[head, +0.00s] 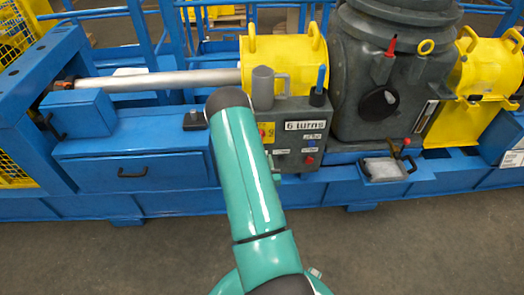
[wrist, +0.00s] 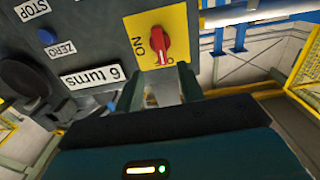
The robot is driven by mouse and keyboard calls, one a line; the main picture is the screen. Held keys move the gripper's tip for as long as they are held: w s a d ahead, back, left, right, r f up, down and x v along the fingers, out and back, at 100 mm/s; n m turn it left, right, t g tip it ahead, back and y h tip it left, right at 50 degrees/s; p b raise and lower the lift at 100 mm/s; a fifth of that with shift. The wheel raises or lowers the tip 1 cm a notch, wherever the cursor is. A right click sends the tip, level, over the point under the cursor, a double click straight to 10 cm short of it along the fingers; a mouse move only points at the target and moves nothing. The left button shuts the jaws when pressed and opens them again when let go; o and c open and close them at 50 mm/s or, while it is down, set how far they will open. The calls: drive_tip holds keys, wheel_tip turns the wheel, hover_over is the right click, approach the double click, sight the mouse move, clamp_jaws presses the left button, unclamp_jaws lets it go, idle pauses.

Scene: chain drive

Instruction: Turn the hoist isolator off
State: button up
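The hoist isolator is a red rotary knob (wrist: 155,46) on a yellow plate (wrist: 178,22) marked ON, at the top middle of the wrist view. The knob's grip runs nearly up and down in that picture, with ON to its left. The yellow plate also shows in the head view (head: 266,132), on the grey control box beside my arm. My gripper (wrist: 160,80) is open and empty, its two fingers apart just below the knob in the wrist view. I see no contact with the knob.
The grey control box (head: 290,151) carries a "6 turns" display (head: 305,125) and several buttons. A blue-topped lever (head: 320,85) stands at its top right. A grey machine housing (head: 385,90) stands to the right, with yellow guards either side. Open floor lies in front.

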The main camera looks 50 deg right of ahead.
drive_tip(key=v, duration=0.3)
drive_tip(key=shift+w+d, duration=0.1)
idle(0.5)
drive_tip(key=w+a+r+y, duration=0.2)
drive_tip(key=w+a+r, duration=0.1)
drive_tip(key=w+r, duration=0.35)
drive_tip(key=w+a+r+y, duration=0.2)
drive_tip(key=w+a+r, duration=0.1)
drive_tip(key=w+r, duration=0.3)
drive_tip(key=w+a+r+n+g+y, duration=0.1)
drive_tip(key=w+a+r+n+y, duration=0.3)
drive_tip(key=a+r, duration=0.65)
drive_tip(key=s+a+r+n+g+y, duration=0.2)
drive_tip(key=s+a+r, duration=0.4)
drive_tip(key=s+a, duration=0.4)
drive_tip(key=s+a+r+n+g+y, duration=0.3)
drive_tip(key=s+a+r, duration=0.3)
drive_tip(key=s+a, duration=0.5)
drive_tip(key=shift+s+a+r+n+y, duration=0.2)
drive_tip(key=shift+s+a+n+y, duration=0.1)
drive_tip(key=shift+a, duration=0.1)
